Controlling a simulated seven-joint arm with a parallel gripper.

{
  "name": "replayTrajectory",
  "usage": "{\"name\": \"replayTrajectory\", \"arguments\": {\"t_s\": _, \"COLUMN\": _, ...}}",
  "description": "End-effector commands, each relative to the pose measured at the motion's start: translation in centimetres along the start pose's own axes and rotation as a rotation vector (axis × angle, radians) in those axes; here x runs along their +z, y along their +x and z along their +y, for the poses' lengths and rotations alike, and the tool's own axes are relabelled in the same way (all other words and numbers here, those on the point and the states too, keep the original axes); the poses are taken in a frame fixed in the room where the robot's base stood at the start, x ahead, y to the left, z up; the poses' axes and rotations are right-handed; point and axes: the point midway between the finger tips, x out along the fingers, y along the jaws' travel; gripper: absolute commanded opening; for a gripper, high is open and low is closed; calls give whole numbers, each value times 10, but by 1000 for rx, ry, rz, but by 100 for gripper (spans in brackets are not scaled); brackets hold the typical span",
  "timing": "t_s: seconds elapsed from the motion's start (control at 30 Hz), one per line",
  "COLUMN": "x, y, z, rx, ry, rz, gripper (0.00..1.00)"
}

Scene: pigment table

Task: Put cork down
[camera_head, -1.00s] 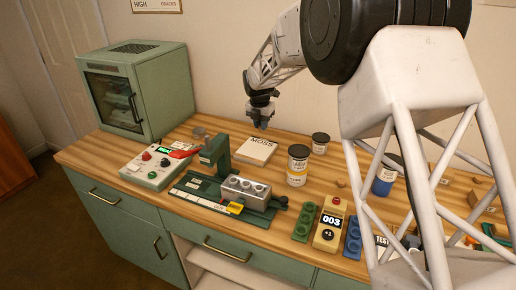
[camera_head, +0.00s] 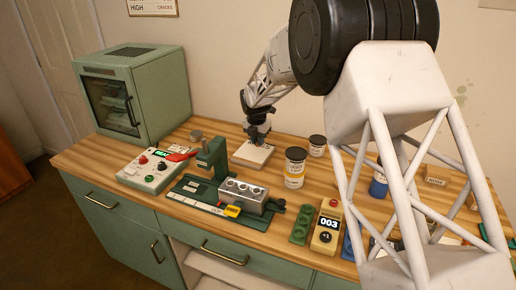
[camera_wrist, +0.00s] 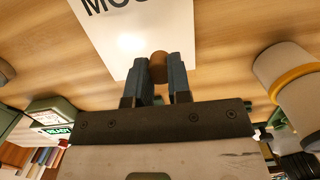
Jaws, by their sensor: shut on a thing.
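My gripper (camera_wrist: 158,78) is shut on a small brown cork (camera_wrist: 159,63), which shows between the two fingertips in the wrist view. In the head view my gripper (camera_head: 258,138) is low over the white card marked MOSS (camera_head: 250,158) at the back of the wooden table. The cork is too small to make out in the head view. In the wrist view the card (camera_wrist: 118,42) lies just beyond the fingertips. I cannot tell whether the cork touches the card.
A white jar with a yellow band (camera_head: 294,168) stands right of the card, with a dark-lidded jar (camera_head: 317,146) behind it. A green stand with a grey metal block (camera_head: 242,194) is in front. A control box (camera_head: 157,170) and a green cabinet (camera_head: 150,95) are at left.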

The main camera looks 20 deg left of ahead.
Motion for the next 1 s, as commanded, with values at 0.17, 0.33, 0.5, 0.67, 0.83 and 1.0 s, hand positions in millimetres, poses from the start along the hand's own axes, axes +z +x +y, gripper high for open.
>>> {"name": "replayTrajectory", "arguments": {"t_s": 0.17, "x": -3, "y": 24, "z": 0, "rx": -1, "ry": 0, "rz": 2, "gripper": 0}}
{"name": "replayTrajectory", "arguments": {"t_s": 0.33, "x": -5, "y": 37, "z": 0, "rx": -1, "ry": 0, "rz": 1, "gripper": 0}}
{"name": "replayTrajectory", "arguments": {"t_s": 0.5, "x": -5, "y": 38, "z": 0, "rx": 0, "ry": 0, "rz": 1, "gripper": 0}}
{"name": "replayTrajectory", "arguments": {"t_s": 0.67, "x": -5, "y": 38, "z": 0, "rx": -1, "ry": 0, "rz": 1, "gripper": 0}}
{"name": "replayTrajectory", "arguments": {"t_s": 0.83, "x": -5, "y": 41, "z": 0, "rx": 0, "ry": 0, "rz": 1, "gripper": 20}}
{"name": "replayTrajectory", "arguments": {"t_s": 1.0, "x": -5, "y": 41, "z": 0, "rx": 0, "ry": 0, "rz": 1, "gripper": 46}}
